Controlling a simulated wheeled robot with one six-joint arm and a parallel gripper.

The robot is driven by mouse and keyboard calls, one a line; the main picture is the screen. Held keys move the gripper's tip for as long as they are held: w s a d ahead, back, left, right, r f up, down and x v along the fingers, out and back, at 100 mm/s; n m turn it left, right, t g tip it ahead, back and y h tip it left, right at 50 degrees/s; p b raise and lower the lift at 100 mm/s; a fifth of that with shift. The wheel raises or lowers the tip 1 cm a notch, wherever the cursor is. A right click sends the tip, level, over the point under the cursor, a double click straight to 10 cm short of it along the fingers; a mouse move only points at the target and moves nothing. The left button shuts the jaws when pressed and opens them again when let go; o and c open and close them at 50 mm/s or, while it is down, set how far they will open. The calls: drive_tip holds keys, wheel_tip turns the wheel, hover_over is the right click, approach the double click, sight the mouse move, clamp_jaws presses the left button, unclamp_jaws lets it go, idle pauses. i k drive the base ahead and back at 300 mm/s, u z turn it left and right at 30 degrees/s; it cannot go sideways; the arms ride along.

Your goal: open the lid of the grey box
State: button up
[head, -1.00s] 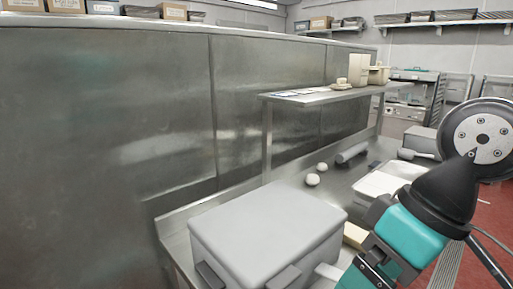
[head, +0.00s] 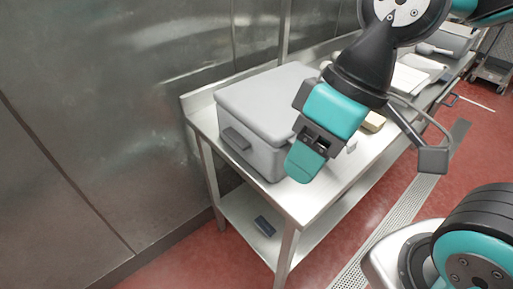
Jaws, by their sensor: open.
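The grey box (head: 252,128) stands on the near left end of the steel table in the head view. Its flat lid (head: 268,92) lies shut on top. A dark grey handle (head: 235,138) shows on its near left side. My gripper (head: 308,152) is teal and dark grey and points down in front of the box's right part. It is open and no object shows in it. It hides the box's right side. I cannot tell whether it touches the box.
The steel table (head: 318,200) runs away to the right, with a yellowish block (head: 374,122) and a white tray (head: 408,78) behind my arm. A dark blue item (head: 264,226) lies on the lower shelf. A steel wall stands behind. Red floor (head: 185,255) is free in front.

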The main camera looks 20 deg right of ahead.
sight(262, 102)
drive_tip(key=u, duration=0.7)
drive_tip(key=k, duration=1)
drive_tip(key=z, duration=1)
drive_tip(key=i, duration=0.5)
drive_tip(key=z, duration=0.05)
